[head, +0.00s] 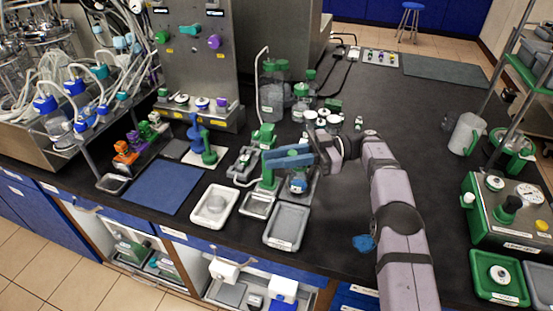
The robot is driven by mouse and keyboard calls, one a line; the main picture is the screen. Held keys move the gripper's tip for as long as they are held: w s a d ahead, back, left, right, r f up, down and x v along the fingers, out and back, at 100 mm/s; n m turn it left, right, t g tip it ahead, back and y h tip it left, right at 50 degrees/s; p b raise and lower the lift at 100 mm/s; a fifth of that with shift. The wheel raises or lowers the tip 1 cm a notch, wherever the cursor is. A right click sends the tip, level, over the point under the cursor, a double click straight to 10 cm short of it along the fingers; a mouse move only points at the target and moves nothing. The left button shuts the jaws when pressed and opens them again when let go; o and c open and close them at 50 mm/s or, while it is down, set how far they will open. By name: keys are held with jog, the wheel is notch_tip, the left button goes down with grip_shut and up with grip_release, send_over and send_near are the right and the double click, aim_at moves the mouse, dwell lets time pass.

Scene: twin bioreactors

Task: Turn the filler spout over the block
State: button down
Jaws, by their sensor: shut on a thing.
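The filler has a green upright stand (267,175) on the near bench, left of my arm. Its blue spout (285,161) is a flat bar reaching right from the stand. My gripper (312,151) is at the right end of the spout and is shut on it; the fingertips are small and partly hidden. Below the spout a small blue-topped piece (298,185) sits on a grey tray, perhaps the block; I cannot tell whether the spout is directly over it.
A grey tray (287,225) and a white tray (214,205) lie at the bench's front edge. Bottles with green caps (271,98) stand behind the filler. A blue mat (162,187) lies at left. The bench right of my arm is mostly clear up to a green machine (507,210).

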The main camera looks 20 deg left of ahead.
jog(key=shift+r, duration=0.1)
dwell(0.5)
jog(key=c, duration=1.6)
grip_release()
notch_tip(320, 180, up, 10)
jog(key=shift+p, duration=1.1)
